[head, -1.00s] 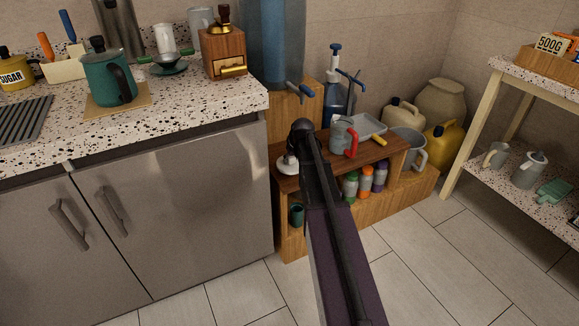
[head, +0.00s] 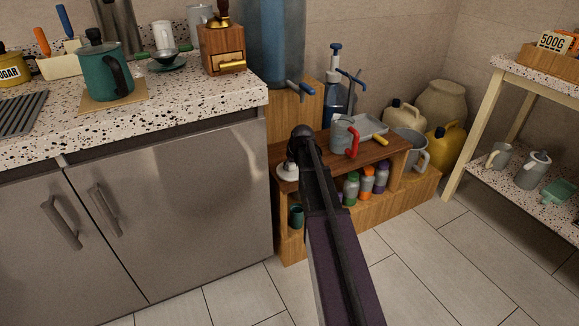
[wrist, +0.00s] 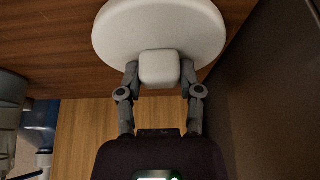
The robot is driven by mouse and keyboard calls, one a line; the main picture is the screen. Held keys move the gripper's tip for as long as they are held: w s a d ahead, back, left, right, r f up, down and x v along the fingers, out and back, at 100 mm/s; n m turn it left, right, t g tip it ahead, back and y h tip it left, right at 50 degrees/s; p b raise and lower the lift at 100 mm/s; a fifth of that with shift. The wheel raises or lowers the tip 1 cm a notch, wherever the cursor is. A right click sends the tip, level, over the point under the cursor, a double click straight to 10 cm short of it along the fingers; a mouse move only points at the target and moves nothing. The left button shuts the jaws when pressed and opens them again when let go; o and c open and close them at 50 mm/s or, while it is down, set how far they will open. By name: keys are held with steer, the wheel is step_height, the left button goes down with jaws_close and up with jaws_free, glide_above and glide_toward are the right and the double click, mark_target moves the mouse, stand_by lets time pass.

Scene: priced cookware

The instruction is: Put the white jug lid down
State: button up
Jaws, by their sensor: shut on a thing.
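The white jug lid (wrist: 160,25) is a pale round disc with a rounded square knob (wrist: 159,67). My gripper (wrist: 160,75) is shut on that knob, one finger on each side. In the head view the lid (head: 287,172) shows at the left end of the wooden shelf's top (head: 372,151), beside my arm, which hides part of it. The lid is over or on that brown wood. I cannot tell whether its underside touches it.
A grey jug with a red handle (head: 343,135) and a grey tray (head: 371,127) stand farther right on the shelf top. Several spice jars (head: 366,183) and a dark green cup (head: 297,216) sit below. The steel cabinet (head: 190,210) is close on the left.

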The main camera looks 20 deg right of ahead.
steer(key=shift+f, duration=0.2)
steer(key=o, duration=1.1)
steer(key=shift+r, duration=0.25)
steer(key=p+v, duration=1.1)
steer(key=v, duration=0.1)
stand_by(0.4)
steer(key=s+a+g, duration=0.1)
steer(key=s+a, duration=0.5)
steer(key=a, duration=0.1)
steer(key=s+a+f+g, duration=0.1)
steer(key=s+a+g, duration=0.1)
steer(key=s+a, duration=0.5)
steer(key=s+a+f+g, duration=0.1)
steer(key=s+a+g, duration=0.1)
steer(key=s+a, duration=0.4)
steer(key=shift+s+a, duration=0.2)
steer(key=shift+a, duration=0.5)
steer(key=shift+s+a, duration=0.15)
steer(key=shift+a, duration=0.55)
